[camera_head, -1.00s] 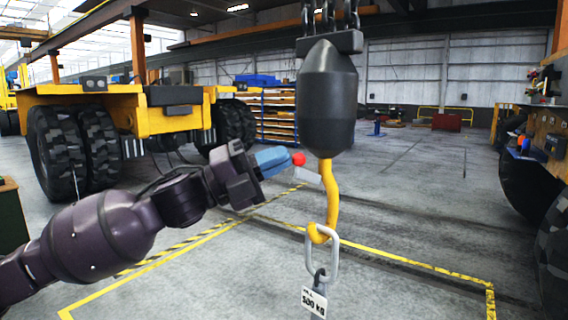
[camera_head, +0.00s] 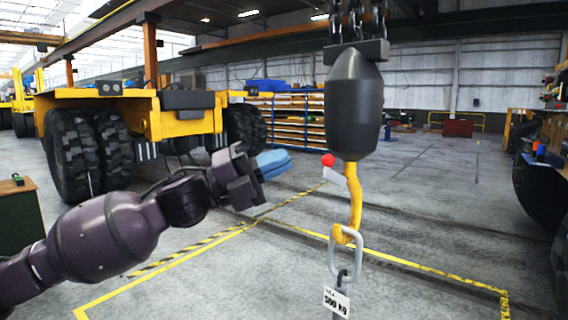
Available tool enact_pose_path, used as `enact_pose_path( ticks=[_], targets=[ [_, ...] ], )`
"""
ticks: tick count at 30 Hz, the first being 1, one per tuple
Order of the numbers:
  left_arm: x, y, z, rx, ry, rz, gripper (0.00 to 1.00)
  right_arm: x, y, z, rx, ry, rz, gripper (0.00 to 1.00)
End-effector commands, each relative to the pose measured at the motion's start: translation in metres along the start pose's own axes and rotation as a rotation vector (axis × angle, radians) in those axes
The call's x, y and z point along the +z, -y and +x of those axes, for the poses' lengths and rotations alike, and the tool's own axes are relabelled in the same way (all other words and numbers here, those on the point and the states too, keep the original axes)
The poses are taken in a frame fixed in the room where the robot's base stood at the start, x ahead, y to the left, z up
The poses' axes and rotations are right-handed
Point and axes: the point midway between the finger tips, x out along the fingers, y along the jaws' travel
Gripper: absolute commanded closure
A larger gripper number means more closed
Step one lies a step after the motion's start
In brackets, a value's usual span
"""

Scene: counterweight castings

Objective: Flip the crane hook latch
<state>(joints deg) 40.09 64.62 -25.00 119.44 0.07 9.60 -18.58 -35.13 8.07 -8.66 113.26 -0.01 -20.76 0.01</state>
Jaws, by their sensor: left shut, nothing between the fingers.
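A dark grey hook block (camera_head: 354,105) hangs from chains at the upper middle. Its yellow crane hook (camera_head: 354,205) points down below it. The latch (camera_head: 334,177) is a short pale bar with a red ball (camera_head: 328,160) at its upper end, left of the hook. A steel link (camera_head: 345,252) hangs in the hook, with a shackle and a "500 kg" tag (camera_head: 336,301) below. My left gripper (camera_head: 274,163), with blue fingers, is shut and empty, left of the red ball with a gap between. My right gripper is not in view.
Yellow floor lines (camera_head: 420,269) mark out the area below the hook. A yellow vehicle with large black tires (camera_head: 72,155) stands at the left, and a blue shelf rack (camera_head: 290,120) behind. The floor around the hook is clear.

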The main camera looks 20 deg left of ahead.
Motion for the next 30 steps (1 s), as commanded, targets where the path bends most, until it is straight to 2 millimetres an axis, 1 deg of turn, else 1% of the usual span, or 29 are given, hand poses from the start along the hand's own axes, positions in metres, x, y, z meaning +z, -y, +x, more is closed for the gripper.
enact_pose_path(
  ticks=[1, 6, 12, 15, 21, 30],
  targets=[
    [0.000, 0.000, -0.014, 0.005, 0.003, 0.003, 1.00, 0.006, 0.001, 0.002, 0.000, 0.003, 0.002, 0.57],
    [0.001, 0.009, -0.042, 0.006, 0.003, 0.002, 1.00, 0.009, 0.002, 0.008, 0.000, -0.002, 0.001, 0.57],
    [0.001, 0.018, -0.069, 0.005, 0.001, 0.002, 1.00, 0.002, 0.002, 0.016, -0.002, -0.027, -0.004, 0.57],
    [0.002, 0.022, -0.078, 0.003, 0.003, 0.001, 1.00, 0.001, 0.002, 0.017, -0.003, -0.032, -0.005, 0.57],
    [0.002, 0.026, -0.089, 0.003, 0.002, 0.000, 1.00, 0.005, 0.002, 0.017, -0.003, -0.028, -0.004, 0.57],
    [0.004, 0.028, -0.090, 0.004, 0.011, -0.011, 1.00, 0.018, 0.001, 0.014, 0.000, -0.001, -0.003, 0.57]
  ],
)
